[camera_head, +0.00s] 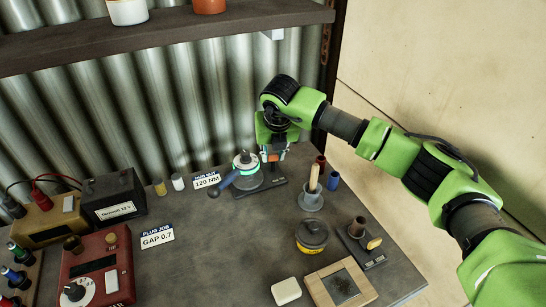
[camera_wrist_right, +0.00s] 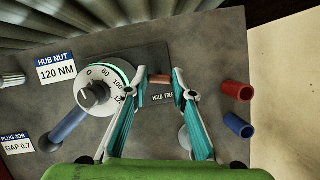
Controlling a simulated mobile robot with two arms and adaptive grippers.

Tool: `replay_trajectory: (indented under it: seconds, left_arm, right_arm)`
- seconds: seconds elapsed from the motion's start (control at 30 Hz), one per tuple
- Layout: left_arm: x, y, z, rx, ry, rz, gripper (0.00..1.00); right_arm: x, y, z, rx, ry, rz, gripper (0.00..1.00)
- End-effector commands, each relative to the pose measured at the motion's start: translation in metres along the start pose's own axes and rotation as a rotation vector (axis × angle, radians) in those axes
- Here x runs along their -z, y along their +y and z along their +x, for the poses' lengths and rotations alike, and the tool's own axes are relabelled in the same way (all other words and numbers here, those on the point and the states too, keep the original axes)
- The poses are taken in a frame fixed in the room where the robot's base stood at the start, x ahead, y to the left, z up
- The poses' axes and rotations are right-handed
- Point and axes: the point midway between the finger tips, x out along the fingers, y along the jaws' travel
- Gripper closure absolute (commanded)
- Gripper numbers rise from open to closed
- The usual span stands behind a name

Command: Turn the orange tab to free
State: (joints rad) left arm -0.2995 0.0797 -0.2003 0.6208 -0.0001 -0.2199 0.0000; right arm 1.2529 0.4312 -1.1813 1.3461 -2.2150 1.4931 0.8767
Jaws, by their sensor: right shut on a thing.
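The orange tab (camera_wrist_right: 160,79) lies between the fingertips of my right gripper (camera_wrist_right: 161,84), which is shut on it. A plate marked "HOLD FREE" (camera_wrist_right: 162,98) lies just below the tab in the wrist view. In the head view my right gripper (camera_head: 271,153) reaches down to the tab beside the dial device (camera_head: 246,174), and the fingers hide most of the tab. The device has a white numbered dial (camera_wrist_right: 92,74) and a blue handle (camera_wrist_right: 70,126) pointing down left. I cannot tell which word the tab points at. My left gripper is not in view.
Red (camera_wrist_right: 237,91) and blue (camera_wrist_right: 239,125) cups stand right of the gripper. A grey holder with a wooden handle (camera_head: 313,178) stands close by. A "120 NM" card (camera_head: 207,180) is left of the device. The middle of the bench (camera_head: 205,235) is clear.

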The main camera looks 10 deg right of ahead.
Motion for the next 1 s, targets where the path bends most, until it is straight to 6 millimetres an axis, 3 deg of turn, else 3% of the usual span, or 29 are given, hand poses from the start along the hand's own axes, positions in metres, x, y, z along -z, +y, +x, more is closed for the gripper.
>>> replay_trajectory:
  seconds: [0.03, 0.2, 0.67, 0.7, 1.0]
  left_arm:
    - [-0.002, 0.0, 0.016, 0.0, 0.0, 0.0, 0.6]
    - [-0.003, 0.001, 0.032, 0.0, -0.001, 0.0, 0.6]
    - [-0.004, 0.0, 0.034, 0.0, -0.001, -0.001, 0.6]
    - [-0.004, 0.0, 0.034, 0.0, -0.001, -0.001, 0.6]
    - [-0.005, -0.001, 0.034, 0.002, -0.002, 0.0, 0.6]
  right_arm:
    - [0.001, -0.002, 0.007, -0.019, -0.004, -0.043, 0.98]
    - [0.0, -0.002, 0.004, -0.079, -0.004, -0.184, 0.98]
    - [0.0, -0.001, 0.0, -0.105, -0.002, -0.252, 0.98]
    - [0.0, -0.001, 0.0, -0.105, -0.002, -0.252, 0.69]
    - [-0.001, -0.001, 0.0, -0.104, -0.002, -0.251, 0.69]
